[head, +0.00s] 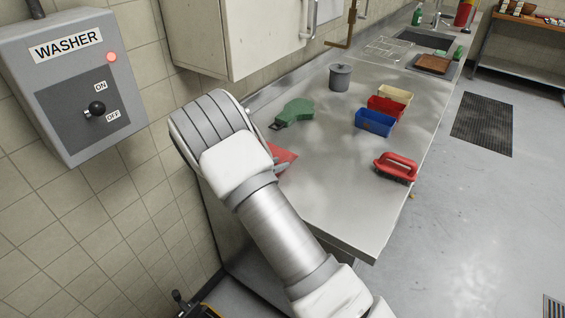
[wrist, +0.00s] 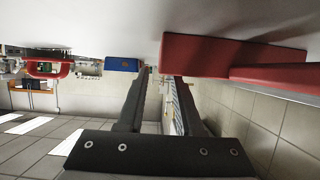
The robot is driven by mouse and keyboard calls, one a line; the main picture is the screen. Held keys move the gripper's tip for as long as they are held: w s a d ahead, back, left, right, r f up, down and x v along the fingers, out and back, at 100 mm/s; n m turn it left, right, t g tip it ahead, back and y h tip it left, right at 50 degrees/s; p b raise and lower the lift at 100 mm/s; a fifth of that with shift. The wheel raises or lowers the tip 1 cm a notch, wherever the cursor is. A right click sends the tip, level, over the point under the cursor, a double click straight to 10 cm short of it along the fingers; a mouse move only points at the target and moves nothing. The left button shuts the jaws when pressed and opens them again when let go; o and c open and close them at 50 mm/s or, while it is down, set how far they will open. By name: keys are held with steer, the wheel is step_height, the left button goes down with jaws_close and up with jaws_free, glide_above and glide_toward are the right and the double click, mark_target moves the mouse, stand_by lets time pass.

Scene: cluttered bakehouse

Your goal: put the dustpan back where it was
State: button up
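A flat red piece (head: 284,156) on the near left of the steel counter shows beside my arm, which hides most of it. It may be the dustpan, but too little shows to be sure. In the wrist view, a large red body (wrist: 205,55) with a second red bar fills the upper right, close to the fingers. My gripper (wrist: 158,76) is open, with a clear gap and nothing seen between the fingers. The red piece is to one side of the fingers; I cannot tell whether they touch. In the head view my arm mostly hides the gripper.
The steel counter (head: 335,215) holds a green flat item with a dark end (head: 297,111), a grey lidded pot (head: 340,78), a blue bin (head: 375,123), red and cream bins and a red-handled brush (head: 396,164). A washer switch box (head: 75,75) hangs at left.

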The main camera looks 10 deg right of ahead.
steer(key=v, duration=0.8)
steer(key=shift+s+a+r, duration=0.15)
steer(key=shift+s+a, duration=0.1)
steer(key=shift+a+r, duration=0.1)
steer(key=shift+r, duration=0.15)
step_height(320, 180, up, 12)
steer(key=w+a+n+t+y, duration=0.2)
steer(key=y, duration=0.5)
steer(key=s+r+n+y, duration=0.3)
steer(key=s+r+y, duration=0.2)
steer(key=s+r, duration=0.3)
steer(key=s+d+r+n+g+h, duration=0.1)
steer(key=s+d, duration=0.4)
steer(key=s, duration=0.8)
steer(key=s+d+r+n+g+h, duration=0.1)
steer(key=s+d+n+g, duration=0.2)
steer(key=s, duration=1.1)
steer(key=d+g, duration=0.1)
steer(key=d, duration=0.2)
steer(key=shift+g+h, duration=0.3)
steer(key=shift+g, duration=0.1)
steer(key=shift+a, duration=0.15)
